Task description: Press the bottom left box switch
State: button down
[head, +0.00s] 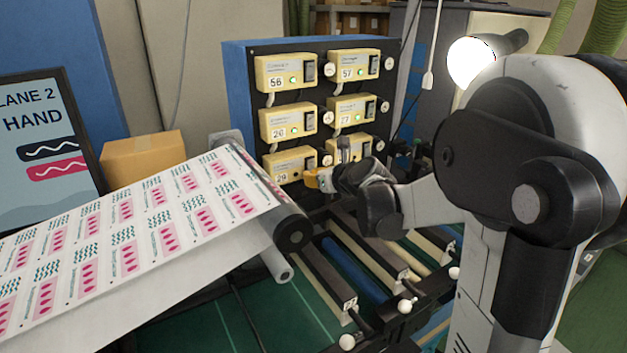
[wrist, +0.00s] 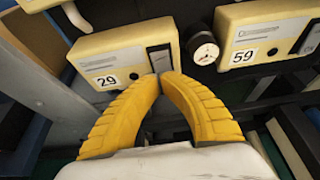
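The bottom left box (head: 286,160) is pale yellow, marked 29, on a blue-edged panel. It also shows in the wrist view (wrist: 110,50). Its dark rocker switch (wrist: 159,60) is at the box's right end. My gripper (head: 318,179) is at the lower right of this box in the head view. In the wrist view its two yellow ribbed fingers (wrist: 162,78) meet at the tips, just below the switch and overlapping its lower edge in the picture. Whether they touch it I cannot tell. The fingers hold nothing visible.
Box 59 (wrist: 265,38) is to the right, with a round black knob (wrist: 203,47) between. Several more boxes with green lights sit above. A printed web roll (head: 290,228) is at the left, and rails (head: 335,285) lie below the panel.

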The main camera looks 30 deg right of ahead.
jog(key=shift+w+p, duration=0.1)
jog(key=shift+p, duration=0.2)
jog(key=shift+r+p, duration=0.45)
jog(key=shift+r, duration=0.35)
jog(key=shift+f, duration=0.1)
